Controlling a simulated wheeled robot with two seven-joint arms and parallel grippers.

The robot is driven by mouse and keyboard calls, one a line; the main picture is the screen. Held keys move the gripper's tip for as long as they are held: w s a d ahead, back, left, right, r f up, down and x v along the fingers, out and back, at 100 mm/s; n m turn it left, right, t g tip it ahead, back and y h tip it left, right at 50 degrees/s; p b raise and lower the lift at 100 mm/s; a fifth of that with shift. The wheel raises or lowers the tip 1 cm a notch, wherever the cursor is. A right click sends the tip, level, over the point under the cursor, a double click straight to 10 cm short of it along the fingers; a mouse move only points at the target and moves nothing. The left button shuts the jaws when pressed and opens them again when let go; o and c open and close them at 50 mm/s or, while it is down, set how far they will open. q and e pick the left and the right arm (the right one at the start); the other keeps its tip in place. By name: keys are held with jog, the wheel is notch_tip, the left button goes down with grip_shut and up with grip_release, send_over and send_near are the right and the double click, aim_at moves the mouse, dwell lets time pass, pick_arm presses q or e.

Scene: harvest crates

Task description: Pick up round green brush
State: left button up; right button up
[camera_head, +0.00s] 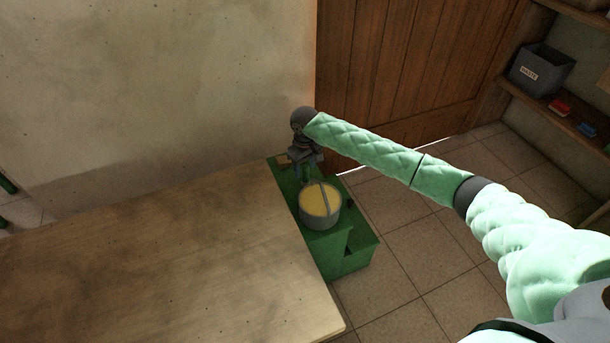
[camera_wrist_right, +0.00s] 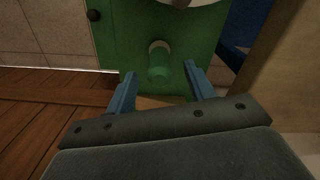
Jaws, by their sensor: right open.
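The round green brush (camera_wrist_right: 158,67) appears in the right wrist view as a short green cylinder with a pale rim on the green surface. My right gripper (camera_wrist_right: 161,70) is open, with its two blue fingers on either side of the brush and apart from it. In the head view my right gripper (camera_head: 305,168) is over the far end of the green stand, pointing down. I cannot make out the brush in the head view; the gripper and wrist cover that spot. My left gripper is not in view.
A grey bucket (camera_head: 320,221) with yellow content stands on the green stand (camera_head: 349,262), close to the gripper. A wooden table (camera_head: 190,255) adjoins it on the left. A wall and brown door (camera_head: 400,65) are behind. A grey waste bin (camera_head: 540,72) sits on a shelf at right.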

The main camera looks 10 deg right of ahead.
aim_at(305, 176)
notch_tip(305, 176, down, 5)
jog(key=c, duration=1)
